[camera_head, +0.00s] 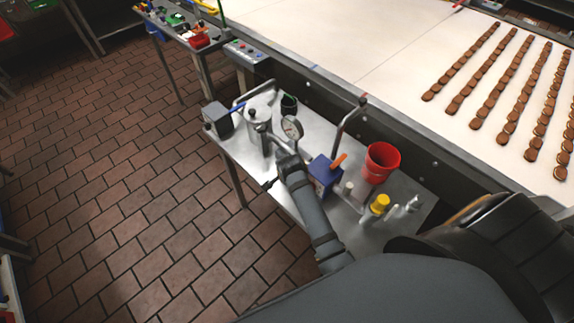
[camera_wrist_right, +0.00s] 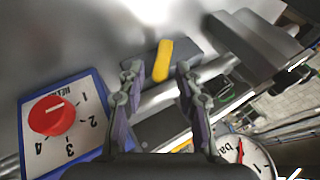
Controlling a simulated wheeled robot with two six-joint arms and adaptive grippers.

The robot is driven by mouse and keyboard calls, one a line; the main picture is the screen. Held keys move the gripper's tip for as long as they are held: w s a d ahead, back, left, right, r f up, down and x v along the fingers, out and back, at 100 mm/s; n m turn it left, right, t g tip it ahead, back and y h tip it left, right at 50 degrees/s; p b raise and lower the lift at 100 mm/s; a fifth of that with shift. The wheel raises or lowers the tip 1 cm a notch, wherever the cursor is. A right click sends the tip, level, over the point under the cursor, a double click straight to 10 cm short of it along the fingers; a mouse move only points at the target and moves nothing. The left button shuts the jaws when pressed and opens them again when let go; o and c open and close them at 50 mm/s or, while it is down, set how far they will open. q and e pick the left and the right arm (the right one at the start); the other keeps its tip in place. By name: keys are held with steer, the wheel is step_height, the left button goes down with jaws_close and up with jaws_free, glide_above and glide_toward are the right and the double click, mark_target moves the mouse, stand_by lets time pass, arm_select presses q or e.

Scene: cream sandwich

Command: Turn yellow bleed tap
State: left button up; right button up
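The yellow bleed tap lever (camera_wrist_right: 163,60) shows in the right wrist view, above a metal pipe. It appears between and just beyond the two fingertips of my right gripper (camera_wrist_right: 158,72). The fingers are apart, with a clear gap and nothing held. I cannot tell the exact distance to the lever, but neither finger appears to press on it. In the head view my right gripper (camera_head: 286,162) is over the steel bench, beside the pressure gauge (camera_head: 291,128), and the lever cannot be made out. My left gripper is not in view.
A blue box with a red numbered dial (camera_wrist_right: 52,115) is close on the left in the wrist view. The gauge (camera_wrist_right: 248,158) is at lower right. A biscuit conveyor (camera_head: 400,80) runs behind.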

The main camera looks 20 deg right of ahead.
steer(key=shift+w+f, duration=0.1)
steer(key=c, duration=0.5)
jaws_close()
steer(key=shift+d+f, duration=0.1)
steer(key=shift+f, duration=0.05)
steer(key=shift+s, duration=0.2)
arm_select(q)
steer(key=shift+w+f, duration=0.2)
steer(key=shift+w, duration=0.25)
arm_select(e)
steer(key=shift+s+f, duration=0.1)
steer(key=shift+f, duration=0.05)
steer(key=f+t+b, duration=0.1)
steer(key=b, duration=0.1)
steer(key=s+f+t+b, duration=0.1)
steer(key=shift+d+m+t+y+b, duration=0.15)
steer(key=shift+m+t+y+b, duration=0.15)
steer(key=shift+m+y+b, duration=0.1)
steer(key=shift+s+r+t+b, duration=0.15)
steer(key=shift+t+b, duration=0.2)
steer(key=shift+t, duration=0.15)
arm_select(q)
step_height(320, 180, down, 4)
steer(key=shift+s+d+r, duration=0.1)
arm_select(e)
steer(key=shift+r, duration=0.15)
